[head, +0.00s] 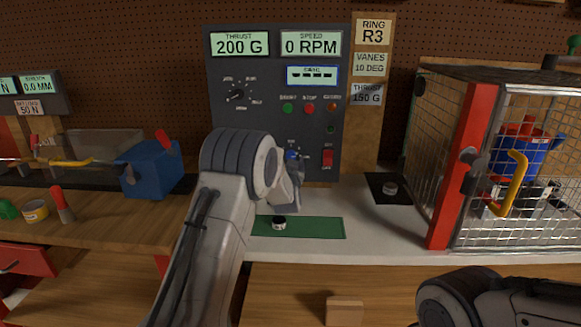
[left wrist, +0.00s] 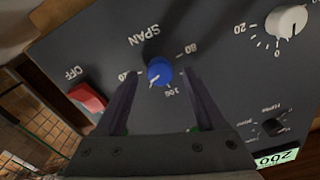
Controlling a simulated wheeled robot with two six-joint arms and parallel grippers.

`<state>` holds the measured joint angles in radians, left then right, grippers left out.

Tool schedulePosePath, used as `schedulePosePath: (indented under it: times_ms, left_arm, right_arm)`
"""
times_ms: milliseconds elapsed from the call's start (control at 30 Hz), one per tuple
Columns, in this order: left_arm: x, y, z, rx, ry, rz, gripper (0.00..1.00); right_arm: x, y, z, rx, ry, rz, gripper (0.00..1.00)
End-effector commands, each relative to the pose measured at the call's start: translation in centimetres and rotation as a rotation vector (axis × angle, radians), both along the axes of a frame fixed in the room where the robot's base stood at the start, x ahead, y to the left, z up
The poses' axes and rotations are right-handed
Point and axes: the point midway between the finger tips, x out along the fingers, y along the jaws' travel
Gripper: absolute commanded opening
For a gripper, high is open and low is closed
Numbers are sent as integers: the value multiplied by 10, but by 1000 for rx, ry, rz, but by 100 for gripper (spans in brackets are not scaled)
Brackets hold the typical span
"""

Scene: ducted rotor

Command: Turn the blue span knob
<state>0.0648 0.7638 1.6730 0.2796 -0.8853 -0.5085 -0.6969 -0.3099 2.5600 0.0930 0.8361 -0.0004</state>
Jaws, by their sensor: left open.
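The blue span knob (left wrist: 160,71) is on the dark grey control panel (left wrist: 215,50) in the left wrist view, under the upside-down word SPAN and among printed numbers. In the head view the blue knob (head: 292,155) is partly hidden by my left gripper (head: 298,180), which is right in front of the panel. In the left wrist view the two dark fingers of my left gripper (left wrist: 160,88) are apart, one on each side of the knob. I cannot tell whether they touch it. My right gripper is not clearly visible; part of my right arm shows at the lower right of the head view.
A red OFF switch (left wrist: 86,97) and a white knob (left wrist: 287,20) are near the span knob. A wire cage (head: 520,225) with a red post stands on the right. A green mat (head: 320,228) with a small round piece (head: 279,223) lies below the panel.

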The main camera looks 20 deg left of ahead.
Motion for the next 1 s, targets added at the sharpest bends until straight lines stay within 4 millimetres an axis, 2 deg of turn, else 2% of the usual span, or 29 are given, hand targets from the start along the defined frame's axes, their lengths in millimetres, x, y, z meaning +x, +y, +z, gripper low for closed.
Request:
schedulePosePath:
  times_ms: [500,700,1000]
  left_arm:
    - [-81,-24,-1,0,2,-2,72]
    - [-94,-27,-1,0,1,-1,72]
    - [-94,-27,-1,0,1,-1,72]
  right_arm:
    - [0,0,-17,0,0,0,81]
    - [0,0,-18,0,0,0,81]
    - [0,0,-18,0,0,0,81]
